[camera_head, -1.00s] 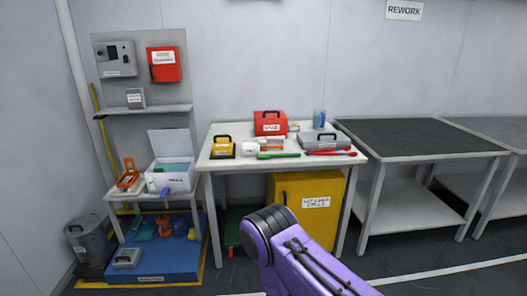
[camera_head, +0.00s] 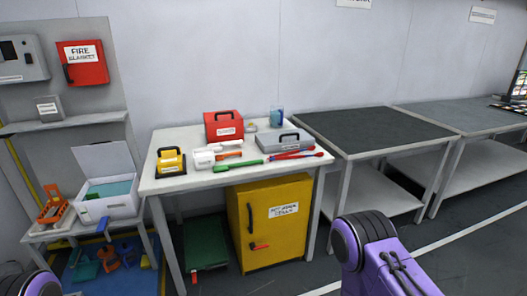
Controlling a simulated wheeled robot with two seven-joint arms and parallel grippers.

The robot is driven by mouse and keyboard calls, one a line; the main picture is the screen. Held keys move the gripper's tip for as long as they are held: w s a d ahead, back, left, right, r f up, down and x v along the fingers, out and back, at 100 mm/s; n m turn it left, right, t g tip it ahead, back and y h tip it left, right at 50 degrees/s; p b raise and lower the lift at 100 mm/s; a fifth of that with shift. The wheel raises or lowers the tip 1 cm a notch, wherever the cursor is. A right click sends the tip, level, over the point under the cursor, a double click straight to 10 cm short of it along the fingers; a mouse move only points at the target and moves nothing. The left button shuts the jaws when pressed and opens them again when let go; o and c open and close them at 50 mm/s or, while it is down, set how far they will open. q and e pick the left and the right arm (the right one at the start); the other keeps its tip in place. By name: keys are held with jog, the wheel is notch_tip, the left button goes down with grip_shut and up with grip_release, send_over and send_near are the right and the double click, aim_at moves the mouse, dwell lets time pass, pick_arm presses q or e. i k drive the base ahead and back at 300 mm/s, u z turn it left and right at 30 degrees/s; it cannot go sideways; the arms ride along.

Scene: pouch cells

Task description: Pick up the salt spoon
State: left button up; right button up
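I cannot tell for sure which thing is the salt spoon. Long-handled tools lie on the white table (camera_head: 160,146): a green one (camera_head: 238,165) at the front edge, red ones (camera_head: 295,154) to its right, and an orange-handled one (camera_head: 229,155) beside a white item. A small blue handle-like item (camera_head: 103,226) shows at the front of an open white box (camera_head: 108,207) on the low stand at left. Only purple links of my arms show at the bottom left and bottom right. Neither gripper is in view.
On the white table stand a yellow case (camera_head: 171,161), a red case (camera_head: 224,125), a grey case (camera_head: 284,141) and a blue cup (camera_head: 277,117). A yellow cabinet (camera_head: 269,222) stands underneath. The dark-topped table (camera_head: 375,130) at right is bare.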

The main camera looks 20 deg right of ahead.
aim_at(218, 157)
jog(key=z, duration=0.1)
jog(key=i, duration=0.85)
jog(key=u, duration=0.35)
